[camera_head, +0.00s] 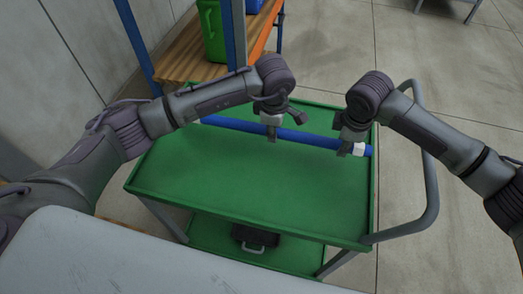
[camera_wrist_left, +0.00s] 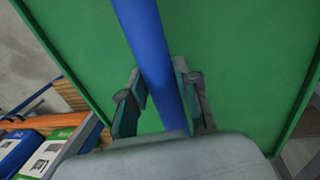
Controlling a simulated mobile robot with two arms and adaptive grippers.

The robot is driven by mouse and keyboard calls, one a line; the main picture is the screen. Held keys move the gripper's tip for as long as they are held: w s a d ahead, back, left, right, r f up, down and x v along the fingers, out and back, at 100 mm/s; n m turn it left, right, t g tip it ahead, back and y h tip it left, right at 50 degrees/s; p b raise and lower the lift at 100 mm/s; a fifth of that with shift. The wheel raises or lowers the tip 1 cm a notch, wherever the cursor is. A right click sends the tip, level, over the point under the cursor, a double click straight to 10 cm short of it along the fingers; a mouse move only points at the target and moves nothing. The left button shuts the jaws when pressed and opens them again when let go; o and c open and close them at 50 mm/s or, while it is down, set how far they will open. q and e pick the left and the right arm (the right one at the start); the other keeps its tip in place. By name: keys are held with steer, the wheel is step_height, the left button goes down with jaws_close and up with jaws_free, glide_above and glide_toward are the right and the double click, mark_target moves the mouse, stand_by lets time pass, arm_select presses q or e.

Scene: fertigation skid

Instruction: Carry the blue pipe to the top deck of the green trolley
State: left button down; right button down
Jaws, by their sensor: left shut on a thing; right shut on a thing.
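The blue pipe (camera_head: 308,138) lies across the far part of the green trolley's top deck (camera_head: 230,185) in the head view. I cannot tell whether the pipe touches the deck.
A shelf with a wooden board (camera_head: 190,58) and blue posts stands behind the trolley at left, bearing a green container (camera_head: 212,32). The trolley's grey handle (camera_head: 431,185) is at right. A dark case (camera_head: 255,238) lies on the lower deck. The near top deck is clear.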

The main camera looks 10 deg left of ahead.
arm_select(q)
steer(key=shift+s+r, duration=0.15)
steer(key=shift+r, duration=0.15)
arm_select(e)
steer(key=shift+s+r, duration=0.15)
steer(key=shift+s, duration=0.05)
arm_select(q)
steer(key=shift+f, duration=0.15)
arm_select(e)
steer(key=shift+w, duration=0.1)
